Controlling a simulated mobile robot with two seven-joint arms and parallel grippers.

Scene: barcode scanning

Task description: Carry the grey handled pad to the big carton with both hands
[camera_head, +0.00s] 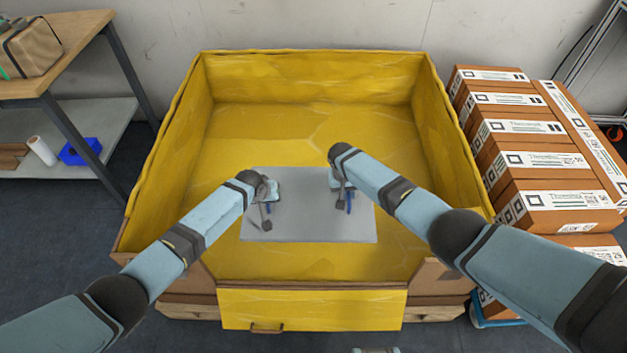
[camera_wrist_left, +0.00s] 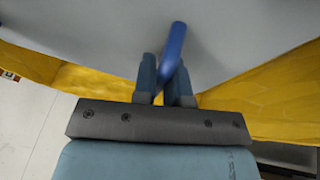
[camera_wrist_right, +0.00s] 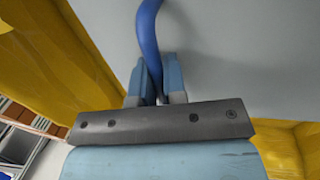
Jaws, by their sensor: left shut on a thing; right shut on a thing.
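The grey pad (camera_head: 310,222) is a flat sheet with blue handles, inside the big yellow carton (camera_head: 315,77) as seen in the head view. I cannot tell whether it touches the carton floor. My left gripper (camera_head: 267,205) is shut on the pad's left blue handle, which shows between the fingers in the left wrist view (camera_wrist_left: 175,50). My right gripper (camera_head: 347,198) is shut on the right blue handle, seen in the right wrist view (camera_wrist_right: 149,40). My arms hide part of the carton's side walls and front corners.
Stacked brown labelled boxes (camera_head: 533,160) stand close to the carton's right side. A wooden table (camera_head: 75,45) with a wrapped parcel (camera_head: 30,48) is at the left. A blue bin (camera_head: 80,151) sits on its lower shelf. The carton's front flap (camera_head: 312,309) hangs down.

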